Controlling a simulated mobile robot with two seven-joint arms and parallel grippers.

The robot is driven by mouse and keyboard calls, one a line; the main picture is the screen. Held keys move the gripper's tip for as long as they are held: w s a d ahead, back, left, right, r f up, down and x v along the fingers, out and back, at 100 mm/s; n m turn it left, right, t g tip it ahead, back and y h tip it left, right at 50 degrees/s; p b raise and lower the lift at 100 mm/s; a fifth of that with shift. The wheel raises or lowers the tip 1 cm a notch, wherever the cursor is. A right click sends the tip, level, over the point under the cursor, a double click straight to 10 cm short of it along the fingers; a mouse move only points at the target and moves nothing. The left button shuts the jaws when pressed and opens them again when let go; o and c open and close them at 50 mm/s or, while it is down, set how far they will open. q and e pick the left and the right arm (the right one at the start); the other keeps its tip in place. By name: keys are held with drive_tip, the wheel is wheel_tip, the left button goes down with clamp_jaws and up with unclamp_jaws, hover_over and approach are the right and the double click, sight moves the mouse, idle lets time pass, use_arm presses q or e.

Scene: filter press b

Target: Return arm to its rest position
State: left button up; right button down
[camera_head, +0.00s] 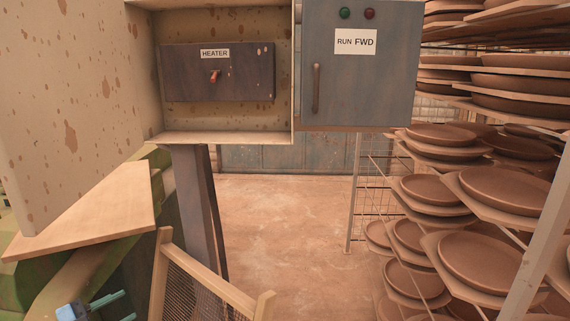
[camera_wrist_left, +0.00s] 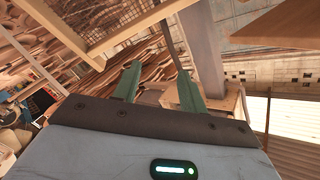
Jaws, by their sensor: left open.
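My left gripper (camera_head: 112,301) shows at the bottom left of the head view, low beside a wooden-framed mesh screen. In the left wrist view its two green fingers (camera_wrist_left: 158,90) stand apart with nothing between them. The open control box (camera_head: 222,136) stands at the upper middle of the head view. Inside it is a dark panel (camera_head: 245,85) labelled HEATER with a small red-tipped switch (camera_head: 215,76). My right gripper is in neither view.
The mesh screen (camera_head: 205,285) stands close to the right of my left gripper. A wooden board (camera_head: 95,212) lies at the left, and a dark post (camera_head: 190,195) stands under the box. Racks of clay plates (camera_head: 485,262) fill the right side. The floor (camera_head: 290,230) between is clear.

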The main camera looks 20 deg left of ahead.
use_arm(q)
drive_tip(key=s+d+f+n+g+y, duration=0.35)
drive_tip(key=s+d+f, duration=0.25)
drive_tip(key=s+f, duration=0.35)
drive_tip(key=s+d+f+n+g+y, duration=0.35)
drive_tip(key=s+d+f, duration=0.25)
drive_tip(key=s+f, duration=0.3)
drive_tip(key=s+d+r+n+g, duration=0.1)
drive_tip(key=s+d+n+g, duration=0.1)
drive_tip(key=s+d+g, duration=0.6)
drive_tip(key=s+d+n+g, duration=0.15)
drive_tip(key=s+d, duration=0.45)
drive_tip(key=s, duration=0.6)
drive_tip(key=w+d+f+t+h+p, duration=0.2)
drive_tip(key=w+t+p, duration=0.3)
drive_tip(key=w+t, duration=0.4)
drive_tip(key=shift+w+d+h+p, duration=0.3)
drive_tip(key=shift+w+d, duration=0.05)
drive_tip(key=shift+w, duration=0.45)
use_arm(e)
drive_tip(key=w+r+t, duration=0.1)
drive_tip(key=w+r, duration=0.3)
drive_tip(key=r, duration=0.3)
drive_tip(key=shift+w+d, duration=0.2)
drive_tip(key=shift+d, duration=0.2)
use_arm(q)
drive_tip(key=shift+f, duration=0.15)
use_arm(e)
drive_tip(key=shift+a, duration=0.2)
